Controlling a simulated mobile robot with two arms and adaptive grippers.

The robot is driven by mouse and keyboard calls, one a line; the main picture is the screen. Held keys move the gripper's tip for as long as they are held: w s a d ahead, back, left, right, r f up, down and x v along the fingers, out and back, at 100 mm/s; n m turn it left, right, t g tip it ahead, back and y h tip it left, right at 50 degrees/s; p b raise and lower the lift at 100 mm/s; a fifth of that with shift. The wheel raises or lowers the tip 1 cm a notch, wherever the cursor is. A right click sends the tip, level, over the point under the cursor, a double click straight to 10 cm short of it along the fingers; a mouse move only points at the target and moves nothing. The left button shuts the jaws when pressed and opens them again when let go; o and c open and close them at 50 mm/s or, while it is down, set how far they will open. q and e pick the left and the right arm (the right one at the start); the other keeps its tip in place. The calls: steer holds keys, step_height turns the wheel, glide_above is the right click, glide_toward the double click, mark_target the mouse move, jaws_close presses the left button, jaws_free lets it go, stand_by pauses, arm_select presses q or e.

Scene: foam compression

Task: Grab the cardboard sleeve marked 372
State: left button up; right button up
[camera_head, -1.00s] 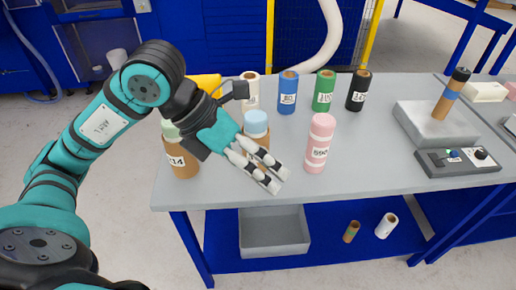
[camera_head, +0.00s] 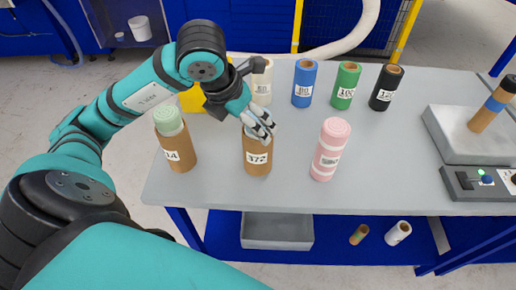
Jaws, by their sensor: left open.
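The brown cardboard sleeve marked 372 (camera_head: 257,158) stands upright on the grey table (camera_head: 215,190), near its front edge. My left gripper (camera_head: 264,131) is open at the top of this sleeve, with its fingers in front of and over the upper end. The fingers hide most of the sleeve's top, and I cannot tell whether they touch it. My right gripper is not in view.
A brown sleeve with pale green foam (camera_head: 175,140) stands to the left, a pink roll (camera_head: 330,150) to the right. White, blue (camera_head: 304,83), green (camera_head: 346,86) and black (camera_head: 386,88) sleeves stand behind. A press (camera_head: 478,130) is at right, a grey bin (camera_head: 278,230) below.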

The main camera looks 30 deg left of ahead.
mark_target(258, 149)
arm_select(q)
steer(key=p+x, duration=0.2)
steer(key=x, duration=0.7)
steer(key=shift+w+p, duration=0.3)
steer(key=shift+w, duration=0.15)
steer(key=shift+a, duration=0.1)
steer(key=c, duration=1.6)
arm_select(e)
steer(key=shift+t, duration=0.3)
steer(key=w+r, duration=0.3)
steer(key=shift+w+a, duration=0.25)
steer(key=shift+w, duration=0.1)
